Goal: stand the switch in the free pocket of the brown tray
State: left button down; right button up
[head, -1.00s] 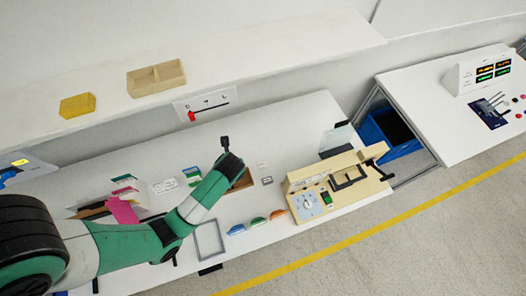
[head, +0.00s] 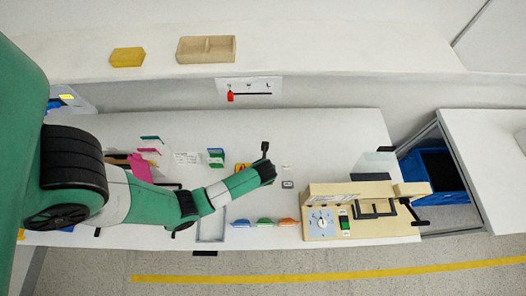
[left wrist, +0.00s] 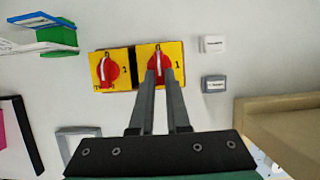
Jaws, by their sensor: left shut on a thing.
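In the left wrist view my left gripper (left wrist: 163,80) is shut on the red knob of a yellow switch plate (left wrist: 176,54). A second yellow switch (left wrist: 103,82) with a red knob sits just to its left. A dark brown strip of the tray (left wrist: 133,66) shows between the two plates; the rest of the tray is hidden under them. I cannot tell whether the held switch is seated in its pocket or just above it. My right gripper is not in view.
Two small labelled blocks (left wrist: 213,84) lie right of the held switch. A grey frame (head: 211,227) lies near the table's front edge.

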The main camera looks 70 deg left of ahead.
pick_arm(q)
jog(key=shift+f, duration=0.5)
jog(key=shift+f, duration=0.15)
jog(key=c, duration=0.9)
grip_release()
jog(key=p+v, duration=0.3)
jog(key=v, duration=0.9)
jog(key=shift+p, duration=0.35)
jog(key=shift+w, duration=0.1)
